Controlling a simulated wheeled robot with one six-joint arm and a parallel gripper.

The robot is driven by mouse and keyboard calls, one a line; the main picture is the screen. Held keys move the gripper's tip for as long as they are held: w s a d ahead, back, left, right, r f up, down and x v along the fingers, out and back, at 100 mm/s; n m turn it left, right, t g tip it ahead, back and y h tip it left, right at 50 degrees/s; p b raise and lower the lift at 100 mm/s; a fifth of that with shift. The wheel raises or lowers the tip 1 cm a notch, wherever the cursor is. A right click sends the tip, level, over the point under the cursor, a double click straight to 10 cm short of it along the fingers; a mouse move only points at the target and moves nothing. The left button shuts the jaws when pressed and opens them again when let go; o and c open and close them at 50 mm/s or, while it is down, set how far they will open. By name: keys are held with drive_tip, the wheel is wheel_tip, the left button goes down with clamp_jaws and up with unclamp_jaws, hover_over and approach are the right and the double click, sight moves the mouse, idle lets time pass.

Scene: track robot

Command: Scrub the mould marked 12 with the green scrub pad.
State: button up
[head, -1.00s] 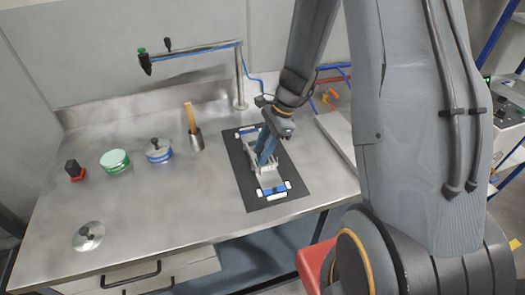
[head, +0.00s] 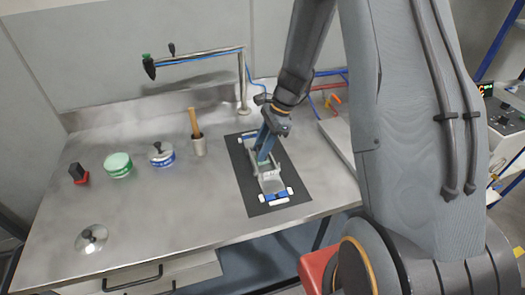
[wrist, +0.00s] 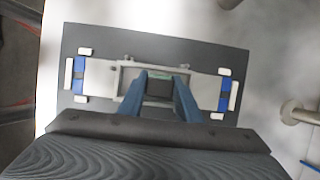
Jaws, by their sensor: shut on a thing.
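The mould (head: 270,183) is a long grey metal piece with blue ends and white pegs. It lies on a black mat (head: 292,197), and I cannot read its number. It also shows in the wrist view (wrist: 107,84), running left to right. My gripper (wrist: 160,88) points down over the mould's middle, its blue fingers shut on a small dark block with a greenish edge, the scrub pad (wrist: 158,76). The pad is at the raised frame in the mould's middle; I cannot tell whether it touches. In the head view my gripper (head: 262,156) largely hides the pad.
A round lid (head: 91,239) lies in front. A tap (head: 243,90) stands behind.

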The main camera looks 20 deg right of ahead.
drive_tip(key=shift+w, duration=0.2)
drive_tip(key=shift+w, duration=1.1)
drive_tip(key=shift+f, duration=0.1)
drive_tip(key=shift+s, duration=0.15)
drive_tip(key=shift+s+p, duration=0.45)
drive_tip(key=shift+s, duration=1.15)
wheel_tip(320, 180, up, 6)
drive_tip(key=p, duration=0.4)
drive_tip(key=shift+f, duration=0.25)
drive_tip(key=shift+w+r, duration=0.1)
drive_tip(key=shift+r, duration=1.3)
